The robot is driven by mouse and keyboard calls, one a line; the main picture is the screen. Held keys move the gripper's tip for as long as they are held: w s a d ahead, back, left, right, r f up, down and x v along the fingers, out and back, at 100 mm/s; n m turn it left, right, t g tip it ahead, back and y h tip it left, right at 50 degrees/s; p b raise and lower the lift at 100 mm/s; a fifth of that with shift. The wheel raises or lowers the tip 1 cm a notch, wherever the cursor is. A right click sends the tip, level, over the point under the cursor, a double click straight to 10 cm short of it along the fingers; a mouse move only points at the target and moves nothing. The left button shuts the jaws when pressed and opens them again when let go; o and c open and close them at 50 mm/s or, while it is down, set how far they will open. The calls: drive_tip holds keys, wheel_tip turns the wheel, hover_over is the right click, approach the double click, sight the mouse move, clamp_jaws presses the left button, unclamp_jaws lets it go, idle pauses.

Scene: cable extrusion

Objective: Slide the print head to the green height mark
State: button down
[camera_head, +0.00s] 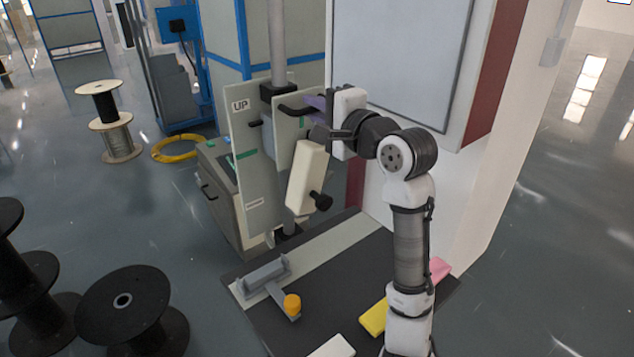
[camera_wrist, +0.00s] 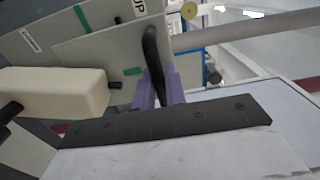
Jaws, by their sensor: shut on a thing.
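The print head is a cream block (camera_head: 307,178) with a black knob (camera_head: 321,201), mounted with a grey plate (camera_head: 287,135) on a vertical post. A green mark (camera_head: 246,154) is on the tall back panel labelled "UP". The wrist view shows this green mark (camera_wrist: 82,18) and a second green mark (camera_wrist: 133,71) on the plate; in that picture the two do not line up. My gripper (camera_head: 316,103) has purple fingers, shut on the black handle (camera_head: 293,110) of the plate. The handle (camera_wrist: 153,55) shows between the fingers in the wrist view.
A white and red cabinet (camera_head: 405,60) stands close to the right of my gripper. Below is a dark table (camera_head: 330,290) with a grey bracket, an orange knob (camera_head: 292,304) and a yellow block (camera_head: 374,318). Black spools (camera_head: 125,300) stand on the floor at left.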

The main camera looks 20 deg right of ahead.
sight(319, 152)
drive_tip(key=shift+f+b, duration=0.7)
drive_tip(key=shift+f, duration=0.65)
drive_tip(key=shift+s+f+b, duration=0.35)
drive_tip(key=shift+f+b, duration=0.3)
drive_tip(key=shift+f, duration=0.3)
drive_tip(key=shift+s+f+b, duration=0.3)
drive_tip(key=shift+f+b, duration=0.3)
drive_tip(key=shift+f, duration=0.6)
drive_tip(key=shift+d+f+b, duration=0.2)
drive_tip(key=shift+f+b, duration=0.15)
drive_tip(key=shift+f, duration=0.3)
drive_tip(key=c, duration=1.3)
unclamp_jaws()
drive_tip(key=shift+w+a, duration=0.1)
drive_tip(key=shift+f+p+v, duration=0.15)
drive_tip(key=shift+p+v, duration=0.15)
drive_tip(key=shift+v, duration=0.7)
drive_tip(key=shift+f+p+v, duration=0.2)
drive_tip(key=shift+p+v, duration=0.05)
drive_tip(key=shift+v, duration=2.15)
